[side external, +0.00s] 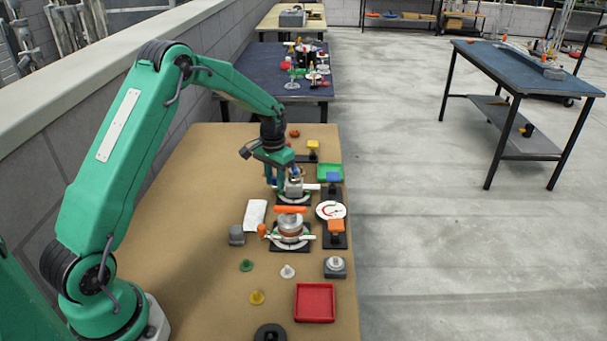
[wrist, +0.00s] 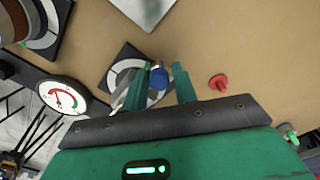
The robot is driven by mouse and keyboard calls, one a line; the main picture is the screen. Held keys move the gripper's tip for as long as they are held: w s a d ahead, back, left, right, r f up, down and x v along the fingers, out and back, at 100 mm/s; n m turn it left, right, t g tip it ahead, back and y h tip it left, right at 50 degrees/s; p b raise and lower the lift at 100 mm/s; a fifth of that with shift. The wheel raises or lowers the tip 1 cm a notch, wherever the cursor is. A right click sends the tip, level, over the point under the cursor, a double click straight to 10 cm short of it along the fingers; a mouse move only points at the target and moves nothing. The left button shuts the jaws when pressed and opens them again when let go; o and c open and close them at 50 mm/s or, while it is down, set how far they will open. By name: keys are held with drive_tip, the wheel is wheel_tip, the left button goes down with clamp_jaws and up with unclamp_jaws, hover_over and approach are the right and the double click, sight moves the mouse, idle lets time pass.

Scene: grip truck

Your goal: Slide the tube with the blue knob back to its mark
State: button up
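The blue knob (wrist: 158,78) shows in the wrist view between my gripper's two green fingers (wrist: 162,84). The fingers stand apart, with a gap on the knob's right; the knob sits closer to the left finger. I cannot tell whether it touches that finger. A dark base with a white ring (wrist: 117,72) lies behind the left finger. In the side view my gripper (side external: 283,180) is down at the grey metal fixture (side external: 294,188), which it partly covers. The tube's mark cannot be made out in either view.
A similar fixture with an orange knob (side external: 262,230) stands nearer the side camera. A round gauge (side external: 330,210) is to the right, and a white sheet (side external: 255,214) lies left. A red peg (wrist: 219,83) is right of the fingers. A red tray (side external: 315,302) stands at the near end.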

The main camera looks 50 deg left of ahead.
drive_tip(key=shift+f, duration=0.2)
clamp_jaws()
drive_tip(key=shift+s+a, duration=1)
unclamp_jaws()
drive_tip(key=shift+r, duration=0.1)
